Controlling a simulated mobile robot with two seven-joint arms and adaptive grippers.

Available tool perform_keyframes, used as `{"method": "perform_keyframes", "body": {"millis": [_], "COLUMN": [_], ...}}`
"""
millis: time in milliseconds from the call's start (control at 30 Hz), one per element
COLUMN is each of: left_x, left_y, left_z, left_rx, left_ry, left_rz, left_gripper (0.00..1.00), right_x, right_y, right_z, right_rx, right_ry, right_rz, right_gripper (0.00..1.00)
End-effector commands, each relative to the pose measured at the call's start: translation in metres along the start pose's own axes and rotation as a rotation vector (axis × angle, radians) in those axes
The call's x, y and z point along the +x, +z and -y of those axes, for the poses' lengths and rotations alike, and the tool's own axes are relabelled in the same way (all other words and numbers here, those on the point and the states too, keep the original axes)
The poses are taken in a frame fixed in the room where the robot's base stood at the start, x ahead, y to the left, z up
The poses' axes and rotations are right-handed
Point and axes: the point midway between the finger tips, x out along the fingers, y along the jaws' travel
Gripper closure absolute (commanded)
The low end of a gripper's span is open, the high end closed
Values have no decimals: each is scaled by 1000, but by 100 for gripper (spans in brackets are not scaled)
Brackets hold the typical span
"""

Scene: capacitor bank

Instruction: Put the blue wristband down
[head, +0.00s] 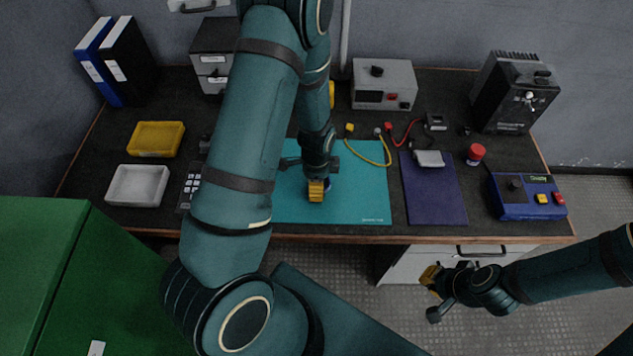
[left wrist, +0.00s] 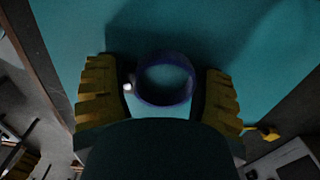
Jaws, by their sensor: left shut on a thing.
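The blue wristband (left wrist: 163,99) is a dark blue ring with a small pale stud on its left side. It lies between the yellow ribbed fingers of my left gripper (left wrist: 160,92), which is shut on it. In the head view a bit of the wristband (head: 327,184) shows beside the yellow fingers of my left gripper (head: 317,190), low over the teal mat (head: 360,205). I cannot tell whether the wristband touches the mat. My right gripper (head: 430,277) is off the bench's front edge, before the drawers, its finger gap unclear.
A purple mat (head: 434,205) lies to the right, with a blue control box (head: 527,197) and red cap (head: 476,153) beyond. A yellow lead (head: 375,162) crosses the teal mat's top. Yellow (head: 156,138) and white (head: 137,185) trays stand left. The teal mat's front right is clear.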

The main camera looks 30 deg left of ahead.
Motion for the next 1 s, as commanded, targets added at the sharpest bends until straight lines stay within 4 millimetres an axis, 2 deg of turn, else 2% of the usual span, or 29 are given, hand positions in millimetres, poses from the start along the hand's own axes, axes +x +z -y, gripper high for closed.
{"method": "perform_keyframes", "body": {"millis": [200, 233, 267, 300, 533, 667, 767, 1000], "left_x": [3, 2, 2, 2, 1, -8, -24, -74], "left_y": [0, 0, 0, 0, 0, 0, -1, -1], "left_z": [0, 0, 0, 0, 0, 0, 1, 1], "left_rx": [0, 0, 0, 0, 0, 1, 1, 1], "left_ry": [0, 0, 0, 0, 0, -2, -4, -4], "left_rz": [0, 0, 0, 0, 0, -1, -2, -3], "left_gripper": [53, 16, 6, 0, 0, 0, 0, 0], "right_x": [3, 2, 2, 2, 1, -3, -7, -19], "right_y": [0, 0, 0, 0, 0, 0, 0, 1], "right_z": [-1, -1, -1, -1, 0, 1, 2, 7], "right_rx": [0, 0, 0, 0, 0, 0, 0, 1], "right_ry": [0, 0, 0, 0, 0, 0, 0, 0], "right_rz": [-1, -1, -1, -1, -1, 1, 2, 7], "right_gripper": [100, 100, 100, 100, 100, 100, 100, 100]}}
